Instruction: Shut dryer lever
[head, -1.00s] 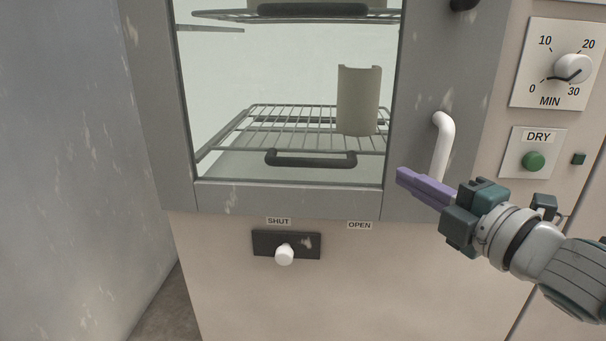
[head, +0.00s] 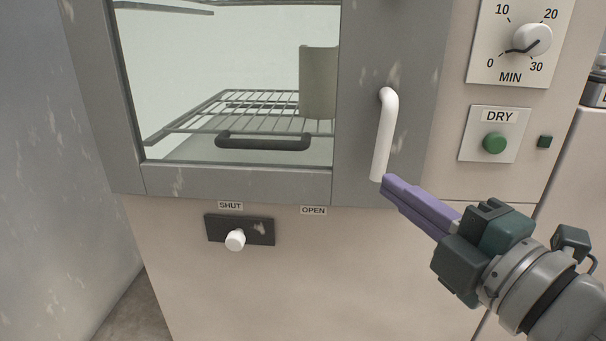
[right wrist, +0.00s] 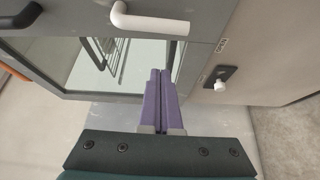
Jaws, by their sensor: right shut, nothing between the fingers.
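The dryer lever is a white knob (head: 235,240) on a dark slot plate (head: 240,229) below the glass door. The knob sits under the SHUT label (head: 230,206), left of the OPEN label (head: 313,210). The right wrist view also shows the knob (right wrist: 220,86) on its plate. My right gripper (head: 386,183), with purple fingers, is shut and empty. In the head view its tips overlap the lower end of the white door handle (head: 385,135); I cannot tell if they touch. It is right of and above the knob, apart from it. My left gripper is not in view.
The dryer door (head: 240,183) looks closed, with a wire rack (head: 225,115) and a beige cylindrical piece (head: 318,82) behind the glass. A timer dial (head: 532,40) and green DRY button (head: 495,142) are at right. The panel around the lever is clear.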

